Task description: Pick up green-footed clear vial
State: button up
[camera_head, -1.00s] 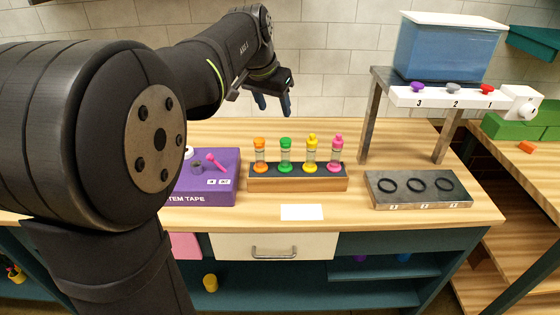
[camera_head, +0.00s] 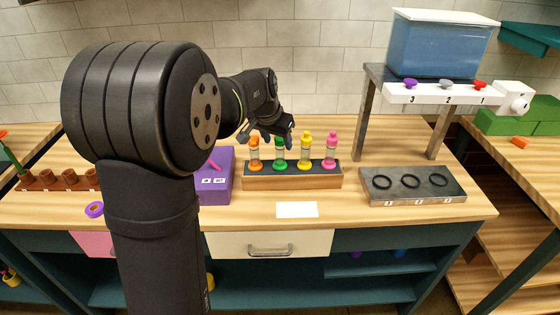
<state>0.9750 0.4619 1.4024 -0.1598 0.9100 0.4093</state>
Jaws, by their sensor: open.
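The green-footed clear vial (camera_head: 279,152) stands upright in a wooden rack (camera_head: 300,181) with a dark top. It has a green cap and a green foot. An orange vial (camera_head: 254,153) is to its left; a yellow vial (camera_head: 305,151) and a pink vial (camera_head: 330,151) are to its right. My gripper (camera_head: 276,143) is open and empty, reaching in from the left close to the tops of the orange and green vials. Its fingers partly overlap the green vial's top, and I cannot tell whether they touch it.
A purple box (camera_head: 216,183) stands left of the rack. A grey tray with three black rings (camera_head: 415,197) is to the right, below a blue tank (camera_head: 440,49) on a stand. A white card (camera_head: 297,210) lies in front of the rack. Brown pots (camera_head: 60,180) stand far left.

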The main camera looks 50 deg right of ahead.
aim_at(281, 147)
jog(key=x, duration=0.5)
jog(key=shift+d, duration=0.2)
jog(key=shift+r, duration=0.1)
grip_shut()
